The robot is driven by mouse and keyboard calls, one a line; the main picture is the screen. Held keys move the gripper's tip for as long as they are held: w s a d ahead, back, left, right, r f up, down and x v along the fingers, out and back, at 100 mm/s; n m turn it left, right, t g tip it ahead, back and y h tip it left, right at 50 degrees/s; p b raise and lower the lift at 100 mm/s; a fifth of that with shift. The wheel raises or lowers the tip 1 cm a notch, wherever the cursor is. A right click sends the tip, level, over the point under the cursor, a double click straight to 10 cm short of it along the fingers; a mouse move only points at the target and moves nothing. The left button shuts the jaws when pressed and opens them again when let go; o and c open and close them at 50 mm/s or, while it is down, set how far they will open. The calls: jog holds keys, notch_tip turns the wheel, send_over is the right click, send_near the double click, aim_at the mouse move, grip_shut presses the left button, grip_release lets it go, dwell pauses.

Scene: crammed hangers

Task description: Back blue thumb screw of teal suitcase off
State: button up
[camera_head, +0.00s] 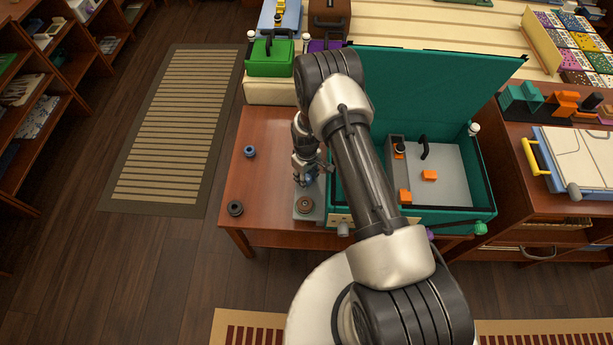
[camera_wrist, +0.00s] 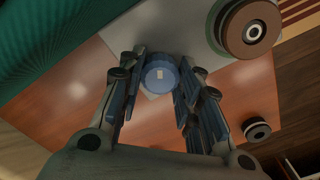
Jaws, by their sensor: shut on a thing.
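The teal suitcase (camera_head: 440,75) stands open on the wooden table, its lid raised at the back. A grey plate (camera_head: 318,211) sits at its left side and carries a brown round knob (camera_head: 305,205) at the front. My gripper (camera_head: 308,179) is over the back part of this plate, pointing down. In the wrist view my gripper (camera_wrist: 160,88) is shut on a round blue thumb screw (camera_wrist: 160,75) with a pale centre. The grey plate lies behind the screw; I cannot tell whether they touch. The brown knob (camera_wrist: 247,26) shows at upper right there.
A loose blue screw (camera_head: 249,151) and a dark round knob (camera_head: 235,208) lie on the table (camera_head: 262,185) left of the plate. The suitcase holds a grey panel with orange pieces (camera_head: 429,175). A green case (camera_head: 270,58) stands behind. The table's left part is mostly clear.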

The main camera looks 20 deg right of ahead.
aim_at(307, 178)
jog(key=n, duration=0.6)
jog(key=shift+s+f, duration=0.15)
jog(key=shift+s, duration=0.1)
jog(key=n, duration=0.5)
jog(key=shift+n, duration=0.4)
jog(key=o, duration=0.9)
jog(key=shift+o, duration=0.7)
jog(key=shift+w, duration=0.15)
jog(key=shift+w+r, duration=0.1)
jog(key=shift+r, duration=0.25)
notch_tip(307, 178, up, 11)
jog(key=shift+r, duration=0.2)
